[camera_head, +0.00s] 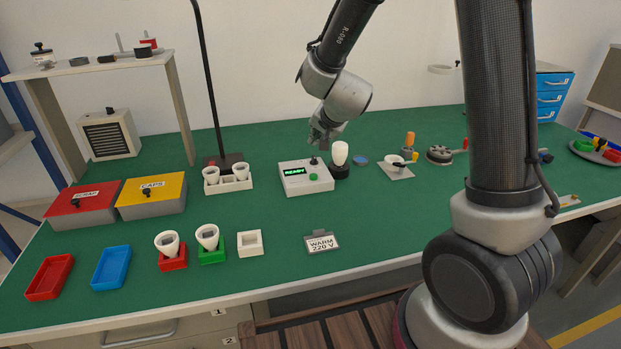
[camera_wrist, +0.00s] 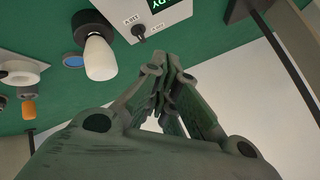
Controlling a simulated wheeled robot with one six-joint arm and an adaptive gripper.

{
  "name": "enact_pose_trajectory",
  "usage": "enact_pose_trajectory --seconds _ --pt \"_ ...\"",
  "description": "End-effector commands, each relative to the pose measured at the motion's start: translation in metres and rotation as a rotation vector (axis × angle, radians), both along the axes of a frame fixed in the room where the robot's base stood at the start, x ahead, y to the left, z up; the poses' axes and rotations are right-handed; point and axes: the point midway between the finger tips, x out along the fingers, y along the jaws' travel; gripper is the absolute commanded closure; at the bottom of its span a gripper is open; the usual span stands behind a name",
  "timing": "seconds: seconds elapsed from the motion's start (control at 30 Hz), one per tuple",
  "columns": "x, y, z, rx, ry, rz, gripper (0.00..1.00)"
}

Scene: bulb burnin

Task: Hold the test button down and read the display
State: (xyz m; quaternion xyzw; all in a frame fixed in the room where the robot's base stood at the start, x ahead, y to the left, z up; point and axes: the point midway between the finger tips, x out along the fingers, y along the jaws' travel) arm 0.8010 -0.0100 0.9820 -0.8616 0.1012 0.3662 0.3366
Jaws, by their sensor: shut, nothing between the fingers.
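The white test box (camera_head: 306,188) stands on the green bench top. Its display (camera_head: 294,172) is lit green and reads READY. A round green button (camera_head: 313,177) sits on its front right, and a dark lever knob (camera_head: 313,161) behind it. In the wrist view the box (camera_wrist: 160,22) shows only partly, with the lever (camera_wrist: 139,32) and a corner of the display; the green button is out of that view. My gripper (camera_head: 322,144) is shut and empty, above the back right of the box. Its fingertips (camera_wrist: 166,62) appear clear of the button.
A white bulb (camera_head: 340,152) stands in a black socket right of the box. A blue disc (camera_head: 361,160) lies beyond it. A holder with white bulbs (camera_head: 228,183) is to the left. A WARM 220 V card (camera_head: 321,243) lies in front. The bench between box and card is clear.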

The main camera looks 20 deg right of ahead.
Motion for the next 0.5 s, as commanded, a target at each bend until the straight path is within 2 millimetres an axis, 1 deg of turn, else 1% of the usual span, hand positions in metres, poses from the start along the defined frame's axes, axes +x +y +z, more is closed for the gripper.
enact_pose_trajectory --seconds 0.33,0.43,0.5 --pt "0.0 -0.001 0.0 0.0 -0.004 -0.003 1.0" --pt "0.0 -0.001 -0.004 -0.003 -0.002 -0.004 1.0" --pt "0.0 -0.002 -0.01 -0.006 0.001 -0.004 1.0"
